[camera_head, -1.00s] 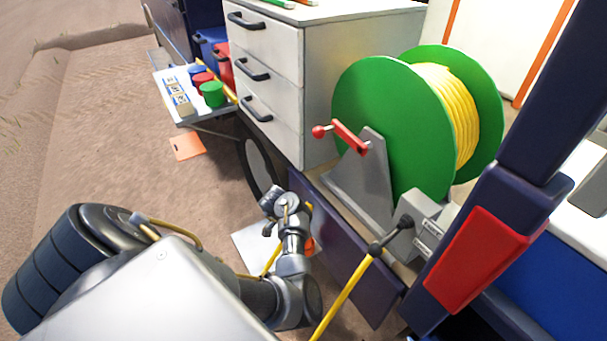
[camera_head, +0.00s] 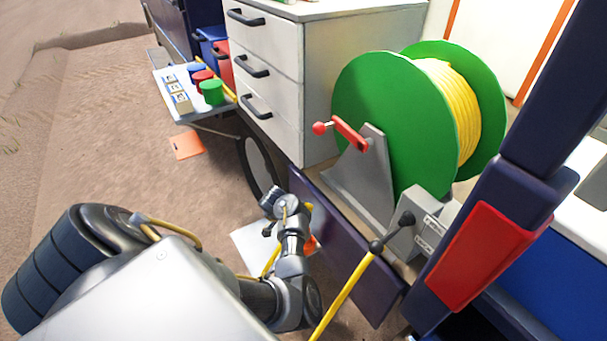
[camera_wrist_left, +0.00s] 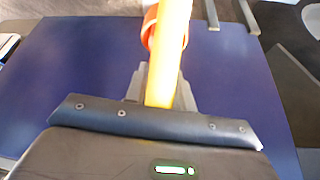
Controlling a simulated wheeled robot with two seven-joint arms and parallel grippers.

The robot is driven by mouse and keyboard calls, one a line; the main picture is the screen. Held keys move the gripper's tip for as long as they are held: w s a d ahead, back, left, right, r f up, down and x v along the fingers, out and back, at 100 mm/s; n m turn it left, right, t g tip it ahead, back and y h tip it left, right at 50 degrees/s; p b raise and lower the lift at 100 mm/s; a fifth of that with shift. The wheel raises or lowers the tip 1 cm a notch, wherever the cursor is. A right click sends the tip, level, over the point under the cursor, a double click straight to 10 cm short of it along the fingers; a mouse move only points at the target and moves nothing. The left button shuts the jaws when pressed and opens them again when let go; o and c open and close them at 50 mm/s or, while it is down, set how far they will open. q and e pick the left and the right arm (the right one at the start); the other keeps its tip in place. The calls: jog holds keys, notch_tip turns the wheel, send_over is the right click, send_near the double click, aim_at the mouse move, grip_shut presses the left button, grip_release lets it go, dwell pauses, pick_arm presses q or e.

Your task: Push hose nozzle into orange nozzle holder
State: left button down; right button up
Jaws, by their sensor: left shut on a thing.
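In the left wrist view, my left gripper (camera_wrist_left: 162,82) is shut on a yellow rod-like piece (camera_wrist_left: 168,60), which appears to be the hose nozzle. The piece points away from me toward the top edge. An orange ring (camera_wrist_left: 150,28), seemingly the nozzle holder, shows beside and partly behind it. I cannot tell whether the piece is inside the ring or only in front of it. In the head view, a yellow hose (camera_head: 345,292) runs from a grey box (camera_head: 423,213) down out of the picture.
A green reel (camera_head: 385,120) with yellow hose stands beside a white drawer cabinet (camera_head: 330,70). A dark blue panel (camera_wrist_left: 80,70) lies behind the ring.

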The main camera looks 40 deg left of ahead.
pick_arm(q)
jog(key=shift+f+b, duration=0.85)
dwell(0.5)
jog(key=c, duration=1.1)
grip_release()
jog(key=p+v, duration=0.1)
jog(key=v, duration=1)
jog(key=shift+w, duration=0.1)
